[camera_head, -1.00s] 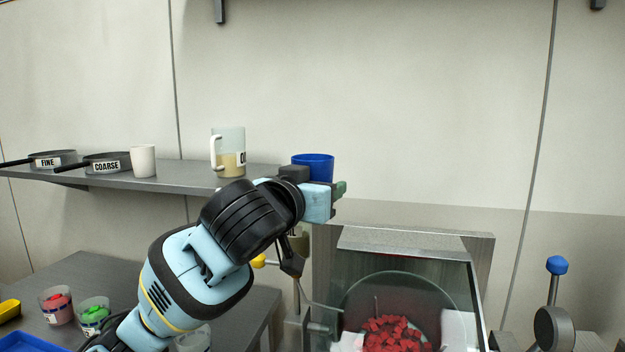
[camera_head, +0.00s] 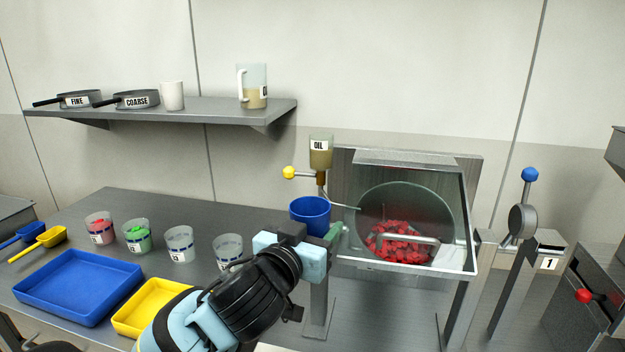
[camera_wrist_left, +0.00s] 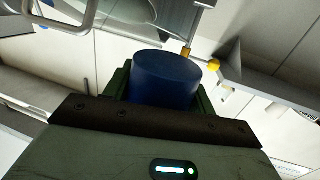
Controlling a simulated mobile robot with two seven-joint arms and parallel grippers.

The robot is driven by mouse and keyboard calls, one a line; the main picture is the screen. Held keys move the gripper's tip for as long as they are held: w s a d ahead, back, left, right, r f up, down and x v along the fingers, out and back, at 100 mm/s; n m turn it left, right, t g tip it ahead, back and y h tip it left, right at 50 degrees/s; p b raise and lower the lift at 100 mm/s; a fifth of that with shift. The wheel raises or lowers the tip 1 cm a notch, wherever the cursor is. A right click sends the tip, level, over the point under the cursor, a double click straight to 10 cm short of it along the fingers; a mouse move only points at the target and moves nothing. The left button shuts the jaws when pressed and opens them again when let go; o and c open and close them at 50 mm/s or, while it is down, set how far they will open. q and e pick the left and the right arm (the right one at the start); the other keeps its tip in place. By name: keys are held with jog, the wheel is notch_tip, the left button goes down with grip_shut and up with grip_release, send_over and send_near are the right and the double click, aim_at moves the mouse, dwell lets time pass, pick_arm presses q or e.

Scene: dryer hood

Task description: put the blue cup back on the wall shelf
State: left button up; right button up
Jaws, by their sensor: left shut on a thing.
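The blue cup (camera_head: 310,212) is upright in my left gripper (camera_head: 322,238), in front of the oil dispenser and left of the dryer hood. The left wrist view shows the cup (camera_wrist_left: 166,80) between the two green fingers (camera_wrist_left: 160,92), which are shut on it. The wall shelf (camera_head: 215,112) is at the upper left, higher than the cup and apart from it. My right gripper is in neither view.
The oil dispenser (camera_head: 321,153) and hood (camera_head: 415,215) are close to the cup. Several clear cups (camera_head: 179,244) and trays (camera_head: 78,288) cover the table.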

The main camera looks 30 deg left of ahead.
pick_arm(q)
jog(key=s+d+f, duration=0.1)
jog(key=s+f, duration=0.1)
jog(key=f, duration=0.4)
jog(key=s+f, duration=0.3)
jog(key=f, duration=0.3)
jog(key=shift+s+d+f, duration=0.35)
jog(key=shift+d, duration=0.05)
